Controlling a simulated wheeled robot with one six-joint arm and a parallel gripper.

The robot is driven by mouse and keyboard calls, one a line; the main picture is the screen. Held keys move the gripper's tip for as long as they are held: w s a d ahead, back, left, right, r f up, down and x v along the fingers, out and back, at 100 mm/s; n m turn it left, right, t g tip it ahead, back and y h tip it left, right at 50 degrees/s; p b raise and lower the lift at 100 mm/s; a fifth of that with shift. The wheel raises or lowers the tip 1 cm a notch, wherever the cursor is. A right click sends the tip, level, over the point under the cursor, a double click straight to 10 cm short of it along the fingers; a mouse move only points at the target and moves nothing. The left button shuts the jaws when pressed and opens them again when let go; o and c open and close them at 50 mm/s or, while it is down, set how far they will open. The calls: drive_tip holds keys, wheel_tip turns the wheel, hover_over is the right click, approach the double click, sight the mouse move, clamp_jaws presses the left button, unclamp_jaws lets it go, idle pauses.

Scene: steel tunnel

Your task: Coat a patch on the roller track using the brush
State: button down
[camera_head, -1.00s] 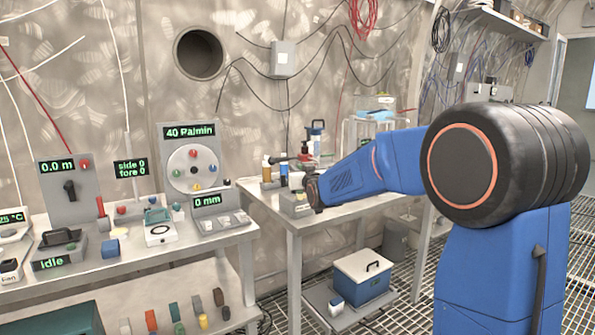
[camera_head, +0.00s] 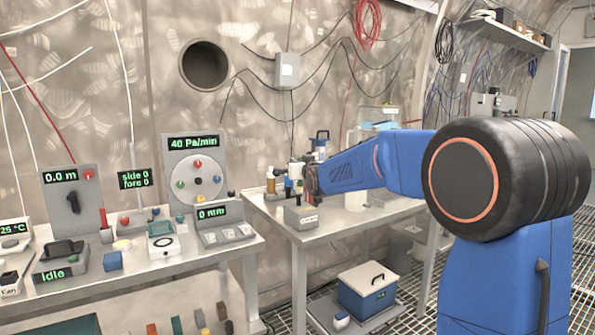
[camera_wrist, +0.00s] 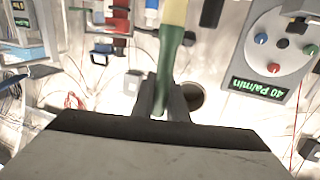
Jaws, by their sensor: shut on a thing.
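In the wrist view my gripper (camera_wrist: 160,100) is shut on a slim thing with a green handle and a pale yellow end, which looks like the brush (camera_wrist: 170,55). The yellow end runs out of the top of the picture, so its tip is hidden. In the head view the end of my arm (camera_head: 312,181) is over the right-hand bench, and the fingers and brush cannot be made out there. I cannot pick out the roller track for sure in either view.
The left bench (camera_head: 190,262) carries a dial panel (camera_head: 195,170) reading 40 Pa/min, a panel reading 0.0 m (camera_head: 72,200) and small blocks. Bottles (camera_head: 270,182) stand on the right bench (camera_head: 335,225). A blue box with a white lid (camera_head: 368,290) sits below.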

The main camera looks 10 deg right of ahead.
wheel_tip(320, 180, up, 2)
drive_tip(key=shift+s, duration=0.1)
idle(0.9)
